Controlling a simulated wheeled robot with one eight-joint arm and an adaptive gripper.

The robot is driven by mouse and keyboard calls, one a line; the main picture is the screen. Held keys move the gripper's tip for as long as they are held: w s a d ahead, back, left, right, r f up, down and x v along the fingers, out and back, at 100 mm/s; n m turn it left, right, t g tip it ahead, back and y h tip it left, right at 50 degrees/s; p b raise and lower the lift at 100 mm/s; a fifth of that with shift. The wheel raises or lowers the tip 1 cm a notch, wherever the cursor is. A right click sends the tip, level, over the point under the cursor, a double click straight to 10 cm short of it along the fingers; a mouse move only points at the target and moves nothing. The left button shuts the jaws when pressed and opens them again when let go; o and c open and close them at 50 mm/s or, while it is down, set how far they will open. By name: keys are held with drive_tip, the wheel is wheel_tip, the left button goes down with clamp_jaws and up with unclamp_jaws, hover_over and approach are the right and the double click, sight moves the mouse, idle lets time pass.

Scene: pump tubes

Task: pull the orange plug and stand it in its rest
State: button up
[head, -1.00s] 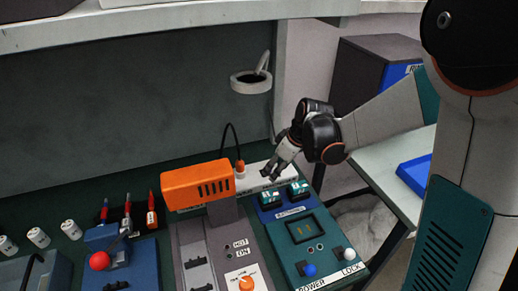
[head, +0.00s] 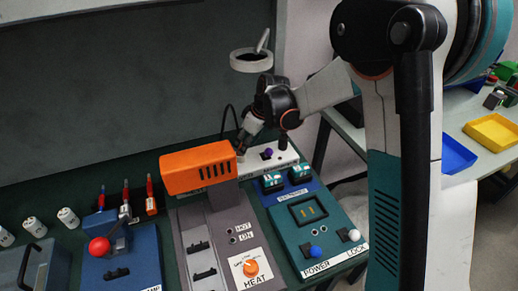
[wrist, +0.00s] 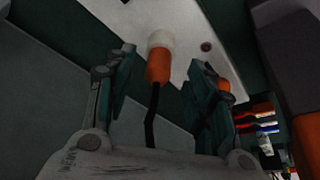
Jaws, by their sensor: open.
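The orange plug (wrist: 157,66) is upright in the wrist view, its white end at the white strip (wrist: 190,25) and a black cord leaving its other end. My gripper (wrist: 161,72) is open, with one finger on each side of the plug; I cannot tell whether either finger touches it. In the head view my gripper (head: 243,142) is over the left end of the white strip (head: 287,158), behind the orange box, and hides the plug. The black cord (head: 229,112) loops up behind it. I cannot make out the plug's rest for certain.
The orange box (head: 198,168) stands close in front of my gripper. A purple knob (head: 268,152) is on the strip to the right. The teal power panel (head: 318,235) and the grey heat panel (head: 215,245) lie nearer. A ring lamp (head: 251,60) hangs above.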

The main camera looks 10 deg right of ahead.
drive_tip(key=shift+w+a+f+b, duration=0.45)
drive_tip(key=shift+w+a+f, duration=0.3)
drive_tip(key=shift+a+f, duration=0.2)
drive_tip(key=shift+w+a+f, duration=0.1)
drive_tip(key=shift+f, duration=0.35)
clamp_jaws()
drive_tip(key=shift+r+p, duration=0.35)
drive_tip(key=shift+r, duration=0.4)
